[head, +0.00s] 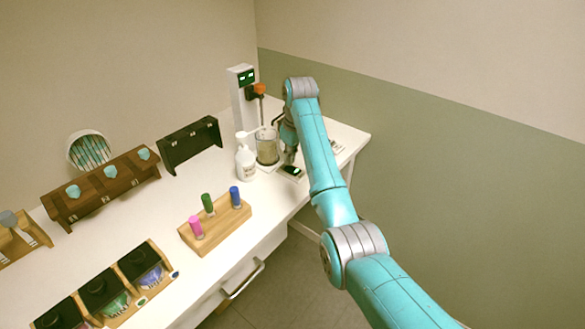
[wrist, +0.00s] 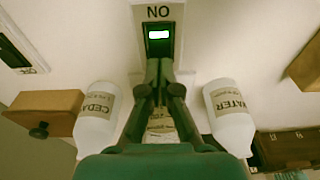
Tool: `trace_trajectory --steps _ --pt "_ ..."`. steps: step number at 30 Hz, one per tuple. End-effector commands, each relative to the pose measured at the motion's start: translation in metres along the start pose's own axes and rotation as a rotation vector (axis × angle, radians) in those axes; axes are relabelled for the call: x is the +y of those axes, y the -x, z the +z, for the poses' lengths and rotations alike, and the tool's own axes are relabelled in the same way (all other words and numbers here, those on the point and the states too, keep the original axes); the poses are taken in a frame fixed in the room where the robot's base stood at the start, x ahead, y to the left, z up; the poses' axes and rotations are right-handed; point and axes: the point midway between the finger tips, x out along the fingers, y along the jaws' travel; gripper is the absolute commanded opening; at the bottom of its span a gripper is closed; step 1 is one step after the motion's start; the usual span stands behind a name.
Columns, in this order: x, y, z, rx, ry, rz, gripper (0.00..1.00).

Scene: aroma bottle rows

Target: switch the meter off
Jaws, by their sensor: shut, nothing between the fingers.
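A tall white stand with a green display (head: 245,76) stands behind; I cannot tell which part is the meter proper. My gripper (wrist: 159,66) is shut and empty, its tips over the dark panel just below the green window. I cannot tell whether they touch it. In the head view my gripper (head: 291,152) is partly hidden.
A glass beaker (head: 267,148) and a white bottle (head: 246,162) stand close to the left. Two white bottles, cedar (wrist: 97,115) and water (wrist: 229,115), flank my gripper in the wrist view. A wooden block with three coloured pegs (head: 215,223) is farther left.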

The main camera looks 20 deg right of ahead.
Motion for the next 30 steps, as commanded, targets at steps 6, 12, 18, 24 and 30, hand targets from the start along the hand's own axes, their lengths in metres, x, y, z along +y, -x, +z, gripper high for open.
trace_trajectory --steps 6,12,18,24,30 --pt "0.000 -0.003 0.001 0.000 0.000 0.000 0.00" --pt "0.000 -0.005 0.001 -0.001 0.000 0.000 0.00" --pt "0.000 -0.008 0.001 -0.001 0.000 -0.001 0.00" --pt "0.000 -0.011 0.002 -0.001 0.000 -0.001 0.00" --pt "0.000 -0.013 0.002 -0.001 0.000 -0.001 0.00"
